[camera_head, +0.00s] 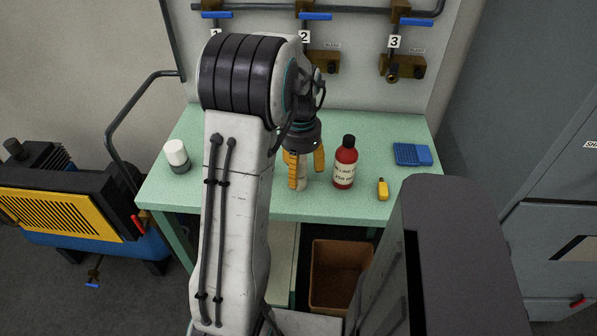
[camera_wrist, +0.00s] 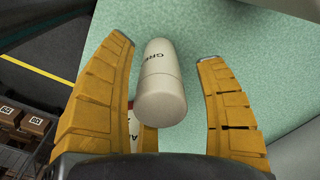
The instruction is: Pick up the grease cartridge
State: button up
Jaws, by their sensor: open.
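The grease cartridge (camera_wrist: 160,85) is a cream-coloured cylinder with dark lettering that begins "GRE". The gripper is open. The cartridge's lower part is partly hidden by the fingers in the head view.
A red bottle (camera_head: 345,165) with a black cap stands just right of my gripper. A small yellow object (camera_head: 382,189), a blue block (camera_head: 412,154) and a white-and-grey container (camera_head: 177,157) are also on the table (camera_head: 245,205). Valves line the panel behind.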

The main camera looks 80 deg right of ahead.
aim_at(299, 178)
jog(key=shift+w+f, duration=0.1)
jog(key=shift+f, duration=1.6)
jog(key=shift+a, duration=0.1)
grip_shut()
jog(key=shift+r, duration=0.1)
